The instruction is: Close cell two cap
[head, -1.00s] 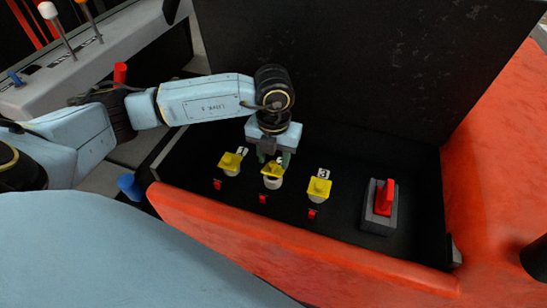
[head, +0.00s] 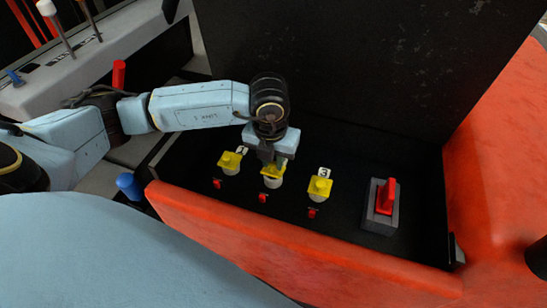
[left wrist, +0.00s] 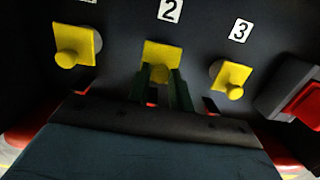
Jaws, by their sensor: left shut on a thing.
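The cell two cap (head: 272,170) is the yellow middle one of three on the black panel, and it sits on a pale round base. In the left wrist view the same cap (left wrist: 161,52) lies below the label "2" (left wrist: 170,10). My left gripper (head: 272,164) reaches down over it from behind. In the left wrist view its dark green fingers (left wrist: 160,84) are shut on the cap's knob, hiding part of it. My right gripper is in neither view.
Yellow caps stand on both sides, the left one (head: 230,162) and cell three's (head: 320,188). Small red switches (head: 263,197) sit in front. A red lever (head: 386,197) is at the right. The orange front wall (head: 300,240) borders the panel.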

